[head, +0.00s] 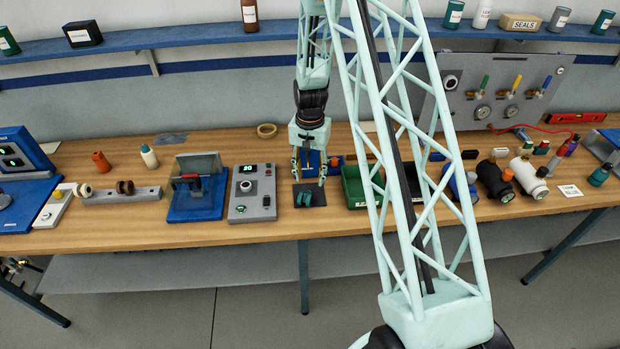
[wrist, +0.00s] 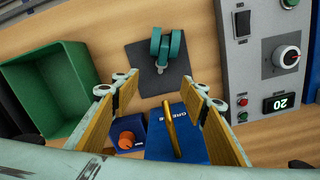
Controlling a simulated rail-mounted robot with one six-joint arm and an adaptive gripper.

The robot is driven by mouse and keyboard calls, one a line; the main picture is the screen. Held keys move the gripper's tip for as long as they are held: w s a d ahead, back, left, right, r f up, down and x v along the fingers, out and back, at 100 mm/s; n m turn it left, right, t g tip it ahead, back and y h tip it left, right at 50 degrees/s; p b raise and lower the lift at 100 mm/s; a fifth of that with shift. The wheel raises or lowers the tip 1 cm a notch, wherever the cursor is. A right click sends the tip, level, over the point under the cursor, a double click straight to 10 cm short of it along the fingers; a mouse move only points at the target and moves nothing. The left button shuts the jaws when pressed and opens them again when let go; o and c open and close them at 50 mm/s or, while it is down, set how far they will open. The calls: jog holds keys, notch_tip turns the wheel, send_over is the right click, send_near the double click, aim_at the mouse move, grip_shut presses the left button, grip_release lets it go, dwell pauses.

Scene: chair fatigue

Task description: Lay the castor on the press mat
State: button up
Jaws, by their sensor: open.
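The castor (wrist: 167,45) is teal with twin wheels and a short metal stem. It lies on its side on the dark square mat (wrist: 138,58), its stem toward the bottom of the wrist view. In the head view the castor (head: 304,198) shows on the same mat (head: 318,188), just below my gripper (head: 309,178). My gripper (wrist: 160,82) is open and empty in the wrist view. Its two fingers stand wide apart, and the castor lies beyond their tips, not between them. I cannot tell the exact height of the fingertips above the mat.
A green bin (wrist: 45,95) stands left of the mat in the wrist view. A grey control box (wrist: 262,60) stands right of it. A blue block with a brass-coloured bar (wrist: 172,128) and a blue holder with an orange piece (wrist: 126,138) lie between the fingers.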

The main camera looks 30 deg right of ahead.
notch_tip(320, 180, up, 11)
jog(key=b, duration=0.1)
jog(key=shift+b, duration=0.3)
dwell(0.5)
dwell(0.6)
jog(key=s+a+r+n+t, duration=0.1)
jog(key=s+a+r, duration=0.35)
jog(key=r, duration=0.45)
jog(key=s+a+r+n, duration=0.2)
jog(key=s+a+r, duration=0.3)
jog(key=r, duration=0.4)
jog(key=s+a+r+n+t, duration=0.1)
jog(key=s+a+r, duration=0.2)
jog(key=s+r, duration=0.45)
jog(key=s+a+r+n, duration=0.1)
jog(key=s+a+r, duration=0.1)
jog(key=s, duration=0.7)
jog(key=s+a+r+n+t, duration=0.1)
jog(key=s+a+r+n, duration=0.1)
jog(key=s+r, duration=0.3)
jog(key=s+a+r+n+t, duration=0.1)
jog(key=s+a+r+n, duration=0.1)
jog(key=s, duration=1)
jog(key=shift+s+a+r, duration=0.4)
jog(key=shift+a+r, duration=0.3)
jog(key=shift+a, duration=0.55)
